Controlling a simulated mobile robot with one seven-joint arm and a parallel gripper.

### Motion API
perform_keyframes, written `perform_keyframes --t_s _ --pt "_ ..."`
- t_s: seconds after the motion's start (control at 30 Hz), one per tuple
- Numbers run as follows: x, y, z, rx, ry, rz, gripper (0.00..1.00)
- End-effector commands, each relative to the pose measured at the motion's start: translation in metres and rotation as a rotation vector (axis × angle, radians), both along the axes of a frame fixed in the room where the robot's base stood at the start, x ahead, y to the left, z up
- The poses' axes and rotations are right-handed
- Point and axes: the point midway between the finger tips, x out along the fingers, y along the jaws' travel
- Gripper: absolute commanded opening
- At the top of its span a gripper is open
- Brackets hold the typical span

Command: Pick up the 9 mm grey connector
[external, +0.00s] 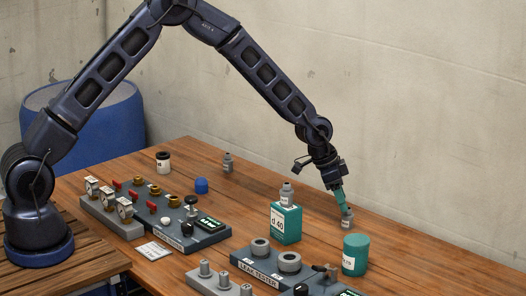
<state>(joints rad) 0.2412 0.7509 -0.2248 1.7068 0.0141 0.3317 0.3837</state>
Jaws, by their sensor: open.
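Several small grey connectors show in the external view, and their size labels are too small to read, so I cannot tell which is the 9 mm one. One grey connector (348,221) is on the wooden table at my fingertips. A second grey connector (287,194) is on top of a teal box marked d 40 (286,226). A third grey connector (227,163) stands farther back on the table. My gripper (345,209) is open, pointing down with teal fingers right over the first connector. Whether the fingers touch it, I cannot tell.
A teal cylinder (355,255) stands in front of my gripper. The leak tester (258,274) lies front centre. A panel with gauges and red valves (140,203) is at the left. A blue cap (201,186) sits behind it. Bare table (420,253) is at the right.

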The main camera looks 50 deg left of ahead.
Motion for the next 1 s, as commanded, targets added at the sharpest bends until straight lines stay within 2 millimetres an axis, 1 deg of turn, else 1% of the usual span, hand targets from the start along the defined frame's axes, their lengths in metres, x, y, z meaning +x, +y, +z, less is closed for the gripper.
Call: perform_keyframes --t_s 0.03,0.27,0.6,0.7,0.87,0.9,0.97,1.0 --pt "0.001 -0.002 -0.006 0.000 0.001 0.000 0.54" --pt "0.003 -0.007 -0.018 0.000 0.001 -0.001 0.54" --pt "0.011 -0.019 -0.056 0.000 0.001 0.000 0.54" --pt "0.013 -0.020 -0.059 0.000 0.000 0.000 0.54" --pt "0.013 -0.020 -0.059 -0.001 -0.001 0.000 0.54" --pt "0.013 -0.020 -0.059 0.000 0.000 0.000 0.50" --pt "0.013 -0.020 -0.059 0.000 0.000 0.000 0.38" --pt "0.013 -0.020 -0.059 0.000 0.000 0.000 0.30"
